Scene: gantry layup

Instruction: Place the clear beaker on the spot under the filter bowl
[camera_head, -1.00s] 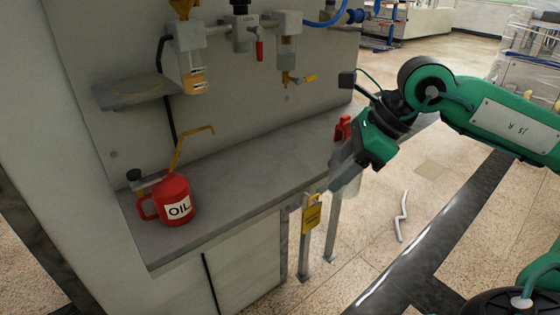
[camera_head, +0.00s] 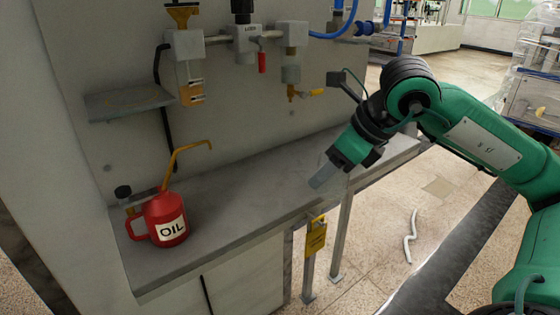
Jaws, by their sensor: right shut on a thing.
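My right gripper (camera_head: 337,165), on a green arm from the right, is shut on the clear beaker (camera_head: 322,178). The beaker is tilted and shows over the right part of the grey bench top; I cannot tell its height above the bench. On the back panel, a unit with a small bowl (camera_head: 291,74) and a brass drain cock hangs up and left of the beaker. Further left is another unit with an amber-marked bowl (camera_head: 191,93). I cannot tell which is the filter bowl. No marked spot is clear on the bench top (camera_head: 240,190). My left gripper is not in view.
A red oil can (camera_head: 164,219) with a long spout stands at the bench's left end, a small dark-capped item (camera_head: 124,194) beside it. A grey shelf (camera_head: 128,104) juts from the panel. A yellow tag (camera_head: 316,237) hangs at the front edge. The bench middle is clear.

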